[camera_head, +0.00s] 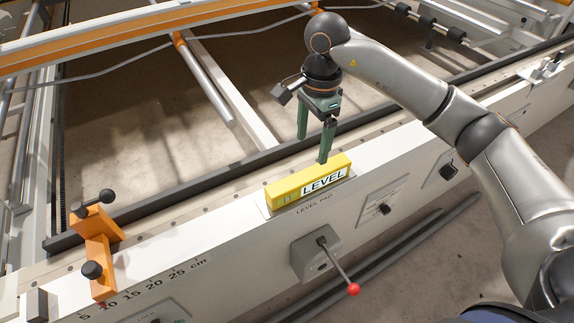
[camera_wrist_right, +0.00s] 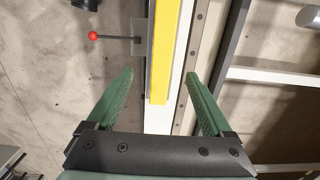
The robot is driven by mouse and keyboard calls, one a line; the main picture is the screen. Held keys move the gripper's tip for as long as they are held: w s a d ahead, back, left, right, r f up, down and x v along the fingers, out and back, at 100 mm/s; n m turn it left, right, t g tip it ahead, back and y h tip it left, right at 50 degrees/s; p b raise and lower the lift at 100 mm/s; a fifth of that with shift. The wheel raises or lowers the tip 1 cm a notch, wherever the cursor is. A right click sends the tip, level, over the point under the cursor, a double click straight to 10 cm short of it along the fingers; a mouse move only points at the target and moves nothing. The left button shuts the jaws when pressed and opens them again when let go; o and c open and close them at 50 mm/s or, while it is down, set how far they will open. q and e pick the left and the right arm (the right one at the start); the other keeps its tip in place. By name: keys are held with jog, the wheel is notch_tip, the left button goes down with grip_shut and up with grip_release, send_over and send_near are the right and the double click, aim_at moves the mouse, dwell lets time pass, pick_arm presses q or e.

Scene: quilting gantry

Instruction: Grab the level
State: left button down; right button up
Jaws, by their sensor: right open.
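The level (camera_head: 308,182) is a yellow bar with a "LEVEL" label, lying along the top edge of the white gantry beam on the level pad. In the right wrist view the level (camera_wrist_right: 165,50) runs up the middle, between the lines of the two fingers. My right gripper (camera_head: 314,150) has green fingers spread apart and pointing down, just behind and above the level in the head view. It is open with nothing between the fingers, and the wrist view (camera_wrist_right: 160,85) shows it empty too. My left gripper is not in view.
A lever with a red knob (camera_head: 353,289) sticks out of the beam's front below the level. An orange clamp (camera_head: 99,250) with black knobs stands at the left on the beam. A dark rail (camera_head: 215,178) runs behind the level. Open frame space lies beyond.

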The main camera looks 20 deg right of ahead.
send_over(310, 174)
jog(key=shift+h, duration=0.3)
jog(key=f, duration=0.6)
jog(key=shift+d, duration=0.35)
jog(key=shift+a+f, duration=0.15)
jog(key=shift+f, duration=1.3)
jog(key=shift+a+f, duration=0.15)
jog(key=shift+f, duration=1.3)
grip_shut()
jog(key=shift+r, duration=0.1)
